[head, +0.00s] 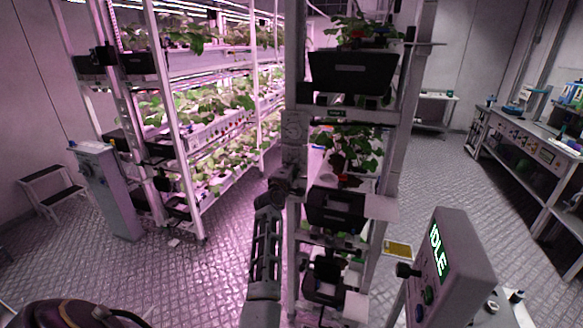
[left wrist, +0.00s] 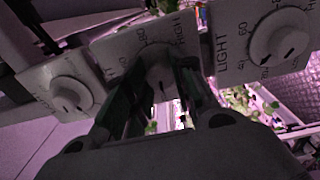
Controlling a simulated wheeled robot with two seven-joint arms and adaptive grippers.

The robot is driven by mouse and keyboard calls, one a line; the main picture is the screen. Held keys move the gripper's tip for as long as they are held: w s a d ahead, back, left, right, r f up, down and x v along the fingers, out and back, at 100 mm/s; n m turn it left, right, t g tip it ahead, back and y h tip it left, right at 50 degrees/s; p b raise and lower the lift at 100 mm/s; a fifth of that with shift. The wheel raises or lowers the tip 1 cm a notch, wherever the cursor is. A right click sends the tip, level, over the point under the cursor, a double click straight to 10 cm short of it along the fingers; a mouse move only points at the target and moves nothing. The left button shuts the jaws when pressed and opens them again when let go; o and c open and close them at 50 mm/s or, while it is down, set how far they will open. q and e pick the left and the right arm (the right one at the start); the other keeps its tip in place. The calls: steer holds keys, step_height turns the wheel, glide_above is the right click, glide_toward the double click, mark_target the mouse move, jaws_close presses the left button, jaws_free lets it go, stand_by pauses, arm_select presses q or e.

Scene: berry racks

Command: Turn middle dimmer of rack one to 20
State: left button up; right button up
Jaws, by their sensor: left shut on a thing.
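Three grey dimmer panels fill the top of the left wrist view. The middle dimmer (left wrist: 126,44) has a round knob (left wrist: 157,65) between the fingers of my left gripper (left wrist: 172,98), which is shut on it. The fingers partly hide the knob, so its exact setting is unclear. The other panels carry a left knob (left wrist: 72,95) and a right knob (left wrist: 280,42), both free. In the head view, my left gripper (head: 285,186) is up against the front post of the near rack (head: 295,60), below panels (head: 293,128). My right gripper is not in view.
The near rack holds black bins (head: 352,74) and potted plants. A second lit plant rack (head: 187,150) stands at left. A grey box reading IDLE (head: 445,262) stands front right. A workbench (head: 530,145) runs along the right; patterned floor between is mostly clear.

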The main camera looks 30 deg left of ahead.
arm_select(q)
steer(key=shift+f, duration=0.1)
steer(key=o, duration=1.1)
steer(key=shift+c, duration=0.2)
steer(key=shift+m+b, duration=0.3)
